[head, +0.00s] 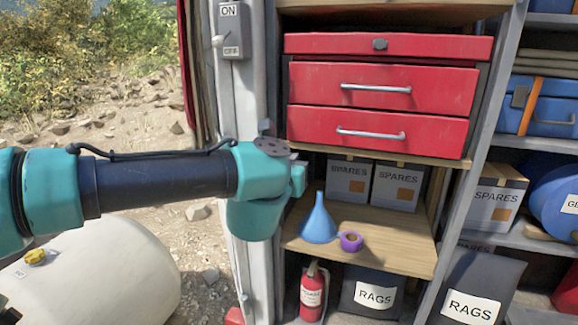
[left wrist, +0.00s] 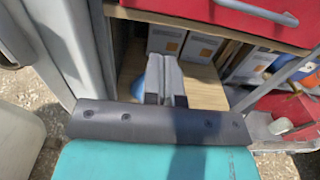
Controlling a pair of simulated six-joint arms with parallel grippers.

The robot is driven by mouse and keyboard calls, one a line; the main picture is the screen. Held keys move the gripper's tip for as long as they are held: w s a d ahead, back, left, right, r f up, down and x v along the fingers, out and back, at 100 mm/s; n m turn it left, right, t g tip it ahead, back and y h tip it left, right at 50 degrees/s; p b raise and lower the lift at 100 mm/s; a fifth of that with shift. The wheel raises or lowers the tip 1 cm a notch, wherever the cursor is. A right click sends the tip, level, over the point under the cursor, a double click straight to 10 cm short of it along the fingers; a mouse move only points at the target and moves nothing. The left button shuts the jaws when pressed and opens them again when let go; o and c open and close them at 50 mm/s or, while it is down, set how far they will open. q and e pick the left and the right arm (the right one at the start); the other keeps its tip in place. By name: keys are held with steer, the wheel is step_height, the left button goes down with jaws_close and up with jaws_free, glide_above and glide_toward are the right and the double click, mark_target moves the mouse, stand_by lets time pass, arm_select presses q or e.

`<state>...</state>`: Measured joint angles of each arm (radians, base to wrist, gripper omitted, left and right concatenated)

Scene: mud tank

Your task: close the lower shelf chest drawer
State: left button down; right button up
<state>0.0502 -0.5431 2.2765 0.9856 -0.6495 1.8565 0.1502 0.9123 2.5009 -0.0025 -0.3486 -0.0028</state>
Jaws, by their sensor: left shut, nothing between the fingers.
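The red chest (head: 385,46) stands on a wooden shelf. Its lower drawer (head: 330,117) has a silver bar handle (head: 370,134) and looks about flush with the drawer above; I cannot tell whether a small gap remains. In the left wrist view, a red drawer front (left wrist: 235,17) with a handle (left wrist: 268,12) shows at the top right. My left gripper (left wrist: 166,62) is shut and empty, pointing toward the shelf space below and left of that drawer, apart from it. In the head view my wrist hides its fingers. My right gripper is not in view.
A blue funnel (head: 319,222) and purple tape roll (head: 350,242) stand on the wooden shelf (head: 400,240) below the chest, before SPARES boxes (head: 397,185). A grey post (head: 240,105) with a switch (head: 232,32) stands left. A fire extinguisher (head: 312,291) is below.

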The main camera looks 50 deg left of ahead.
mark_target(362, 145)
arm_select(q)
steer(key=shift+s+d, duration=0.4)
steer(key=shift+s, duration=0.2)
steer(key=w+d, duration=0.9)
steer(key=d, duration=0.1)
steer(key=shift+d, duration=0.15)
steer(key=x, duration=1.4)
steer(key=shift+f, duration=0.1)
